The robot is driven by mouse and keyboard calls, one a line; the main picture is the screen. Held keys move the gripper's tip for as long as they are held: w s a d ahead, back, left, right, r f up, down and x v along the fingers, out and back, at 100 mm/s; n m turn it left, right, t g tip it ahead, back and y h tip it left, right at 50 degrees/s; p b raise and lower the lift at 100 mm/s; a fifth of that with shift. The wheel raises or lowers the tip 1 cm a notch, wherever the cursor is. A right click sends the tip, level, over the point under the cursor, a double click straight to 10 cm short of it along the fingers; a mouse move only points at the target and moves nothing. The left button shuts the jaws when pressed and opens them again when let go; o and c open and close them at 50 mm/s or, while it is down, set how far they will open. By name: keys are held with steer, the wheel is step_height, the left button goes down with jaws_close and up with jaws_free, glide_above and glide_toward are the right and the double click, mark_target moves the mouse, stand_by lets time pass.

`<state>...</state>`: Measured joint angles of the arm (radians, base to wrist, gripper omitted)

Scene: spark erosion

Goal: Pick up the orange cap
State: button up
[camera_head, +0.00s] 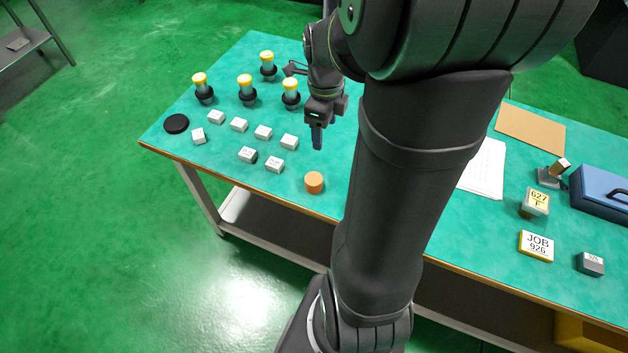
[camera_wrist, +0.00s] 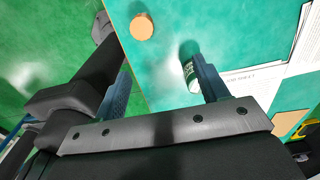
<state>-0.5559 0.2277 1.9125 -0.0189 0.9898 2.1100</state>
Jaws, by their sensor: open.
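The orange cap (camera_head: 314,182) is a short round cylinder on the teal tabletop, near the table's front edge. It also shows in the wrist view (camera_wrist: 142,26), at the top and beyond my fingertips. My gripper (camera_head: 317,137) points down over the table, behind the cap in the head view and apart from it. In the wrist view my gripper (camera_wrist: 160,82) has its two blue fingers spread wide, with nothing held between them. Nothing covers the cap in either view.
White labelled blocks (camera_head: 263,132), several yellow-topped holders (camera_head: 246,88) and a black disc (camera_head: 176,124) stand left. A dark-topped, white-labelled item (camera_wrist: 189,68) sits beside my right finger in the wrist view.

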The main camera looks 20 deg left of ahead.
steer(key=s+a, duration=0.2)
steer(key=s, duration=0.1)
glide_above(314, 179)
steer(key=f, duration=1.1)
steer(key=shift+w+a+f, duration=0.2)
steer(key=shift+f, duration=0.2)
steer(key=f, duration=0.4)
steer(key=shift+s+d+f, duration=0.1)
steer(key=shift+s+d, duration=0.1)
steer(key=shift+s, duration=0.05)
steer(key=shift+f, duration=0.6)
steer(key=c, duration=1)
